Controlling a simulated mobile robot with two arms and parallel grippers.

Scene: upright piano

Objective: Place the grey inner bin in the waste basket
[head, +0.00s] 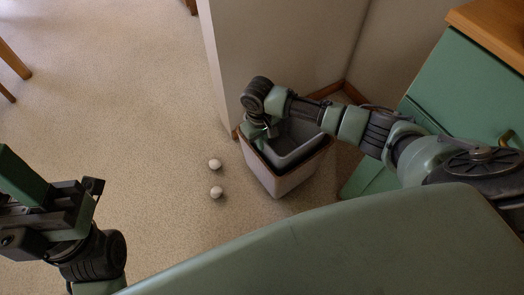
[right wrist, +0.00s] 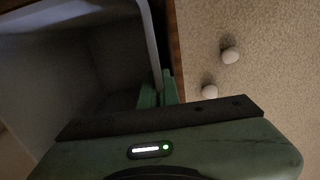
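The waste basket (head: 283,184), pale with a brown rim, stands on the floor by the wall corner. The grey inner bin (head: 297,155) is in its opening, slightly tilted, with its rim near the basket's rim and a dark gap along the front. How deep it sits is hard to tell. My right gripper (head: 264,131) is at the bin's left edge. In the right wrist view its green fingers (right wrist: 157,94) lie on both sides of the grey bin's rim (right wrist: 152,45) and appear shut on it.
Two white round objects (head: 215,164) (head: 216,192) lie on the floor left of the basket. A green cabinet (head: 440,105) with a wooden top stands at right. A pale wall panel (head: 270,50) is behind the basket. The floor at left is mostly clear.

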